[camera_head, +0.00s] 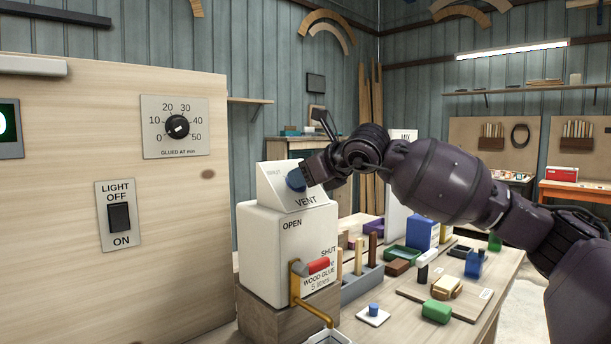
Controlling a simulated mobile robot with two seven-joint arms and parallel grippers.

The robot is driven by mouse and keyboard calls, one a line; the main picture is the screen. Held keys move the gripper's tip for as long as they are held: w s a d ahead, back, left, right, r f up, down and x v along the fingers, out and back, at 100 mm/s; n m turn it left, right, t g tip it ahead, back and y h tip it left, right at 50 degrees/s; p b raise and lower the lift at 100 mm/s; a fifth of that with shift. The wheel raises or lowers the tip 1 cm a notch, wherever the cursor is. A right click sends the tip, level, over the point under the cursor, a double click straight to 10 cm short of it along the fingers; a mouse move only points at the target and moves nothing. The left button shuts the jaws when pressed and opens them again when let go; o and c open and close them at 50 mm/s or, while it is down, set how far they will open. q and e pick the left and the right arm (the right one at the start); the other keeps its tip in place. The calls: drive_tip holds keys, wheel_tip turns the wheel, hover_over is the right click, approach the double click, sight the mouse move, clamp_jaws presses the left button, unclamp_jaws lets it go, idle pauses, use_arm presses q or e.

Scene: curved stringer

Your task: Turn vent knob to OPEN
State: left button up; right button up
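The blue vent knob (296,180) sits on the sloped white VENT panel (303,202) on top of a white glue box. Small lettering, apparently SHUT, shows to the left of the knob; the panel's right side is hidden behind my gripper. My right gripper (312,171) reaches in from the right and is at the knob, seemingly touching it. Its fingertips are partly hidden, so I cannot tell whether they are closed around the knob. The knob's pointer direction is not visible. My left gripper is not in view.
Below the panel, the white box (262,250) has a red-handled tap (318,265) with separate OPEN and SHUT labels. A wooden board with a dial (177,126) and light switch (119,217) stands at left. Blocks and trays crowd the bench at right, including a blue box (422,232).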

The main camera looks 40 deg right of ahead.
drive_tip(key=c, duration=0.5)
